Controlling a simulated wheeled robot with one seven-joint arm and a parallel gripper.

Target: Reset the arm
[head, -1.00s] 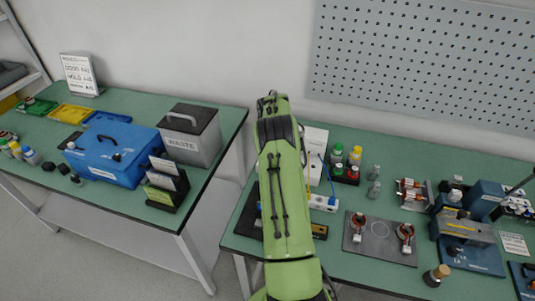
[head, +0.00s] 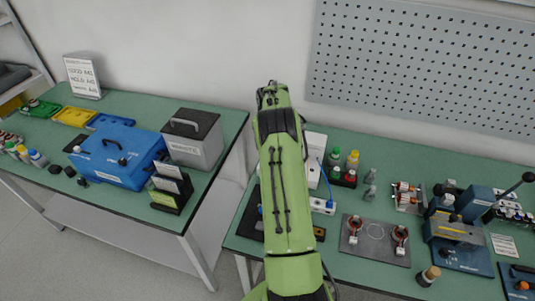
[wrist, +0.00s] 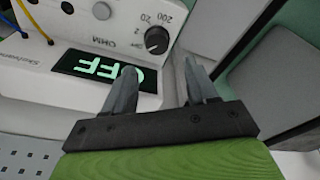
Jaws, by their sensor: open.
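Beyond the fingers is a white meter (wrist: 75,35) with a dark knob, OHM markings and a lit display reading OFF. The meter also shows in the head view (head: 316,143), partly hidden behind my arm. I cannot tell whether a finger touches it.
The left table holds a blue box (head: 117,155), a grey WASTE bin (head: 194,140) and coloured trays. The right table holds a dark plate (head: 375,239) with two copper-wound parts, small bottles (head: 352,160) and a blue press (head: 462,245). A pegboard (head: 430,65) hangs behind.

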